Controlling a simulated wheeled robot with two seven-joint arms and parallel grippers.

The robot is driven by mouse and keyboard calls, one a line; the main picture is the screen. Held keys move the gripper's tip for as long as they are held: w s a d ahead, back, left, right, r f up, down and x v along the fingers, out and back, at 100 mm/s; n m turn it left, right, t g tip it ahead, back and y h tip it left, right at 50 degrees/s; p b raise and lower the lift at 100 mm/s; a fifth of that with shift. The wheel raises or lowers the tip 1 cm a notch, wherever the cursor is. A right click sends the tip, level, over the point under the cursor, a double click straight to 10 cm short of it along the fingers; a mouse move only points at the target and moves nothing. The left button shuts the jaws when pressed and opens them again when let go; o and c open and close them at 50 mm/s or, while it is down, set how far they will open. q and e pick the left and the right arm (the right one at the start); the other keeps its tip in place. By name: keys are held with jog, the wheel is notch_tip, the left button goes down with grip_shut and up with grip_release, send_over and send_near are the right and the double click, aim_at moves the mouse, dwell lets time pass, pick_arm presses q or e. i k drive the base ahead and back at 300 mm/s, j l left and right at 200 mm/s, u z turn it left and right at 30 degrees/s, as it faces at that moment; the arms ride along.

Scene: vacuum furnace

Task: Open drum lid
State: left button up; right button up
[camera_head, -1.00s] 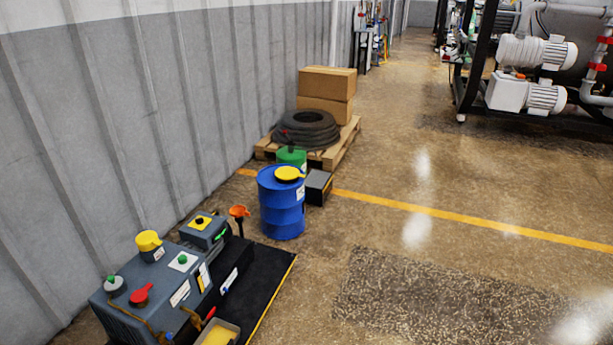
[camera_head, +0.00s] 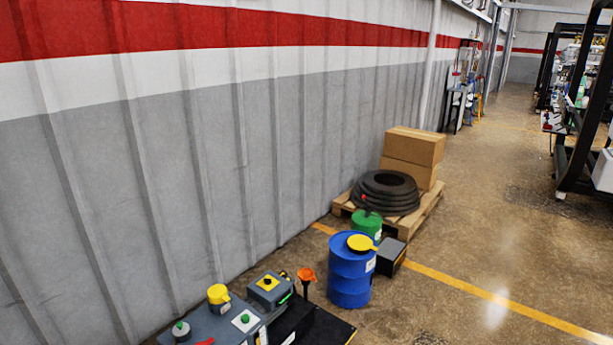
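A blue drum (camera_head: 350,276) stands upright on the floor right of the picture's middle. A round yellow lid (camera_head: 361,242) with a small tab lies on its top and looks shut. Neither of my grippers shows in the head view, and nothing is seen touching the drum.
A pallet (camera_head: 428,212) bears tyres and cartons. The floor at right is open.

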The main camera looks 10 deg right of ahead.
aim_at(360, 243)
jog(key=i+l, duration=0.2)
jog(key=l, duration=0.15)
jog(key=i+l, duration=0.25)
jog(key=i+l+u, duration=0.1)
jog(key=l, duration=0.35)
jog(key=i+l, duration=0.5)
jog(key=l, duration=0.2)
